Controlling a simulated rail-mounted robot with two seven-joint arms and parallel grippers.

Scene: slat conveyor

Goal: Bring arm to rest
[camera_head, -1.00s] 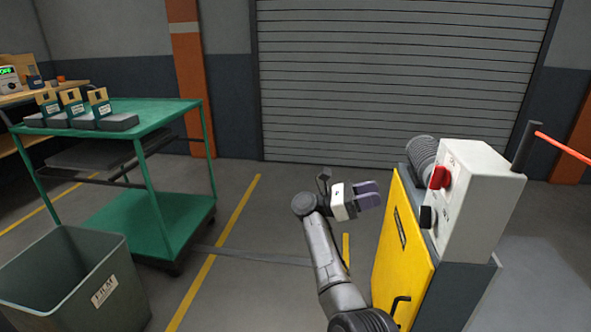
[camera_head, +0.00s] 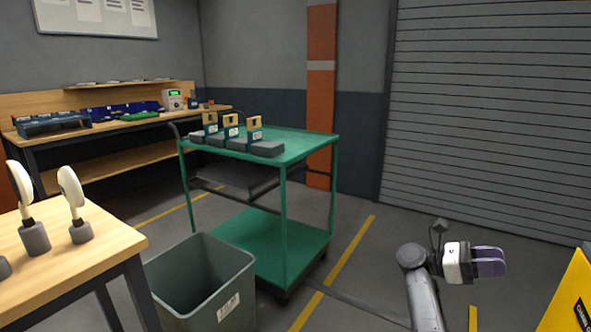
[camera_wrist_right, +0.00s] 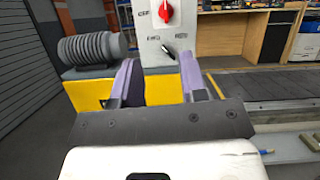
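My right gripper (camera_head: 495,262) is at the lower right of the head view, raised in free air, its fingers pointing right toward the yellow panel (camera_head: 574,300). In the right wrist view the gripper (camera_wrist_right: 163,78) has its two purple-grey fingers well apart with nothing held between them. Beyond them are the yellow panel (camera_wrist_right: 160,92) and a grey control box (camera_wrist_right: 150,45) with a red knob (camera_wrist_right: 164,11). My left gripper is in neither view.
A green cart (camera_head: 296,152) carries several grey-based holders. A grey bin (camera_head: 190,285) stands before it. A wooden table (camera_head: 100,250) with white round-headed items is at left, a workbench (camera_head: 90,130) behind. Open floor lies between cart and right arm.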

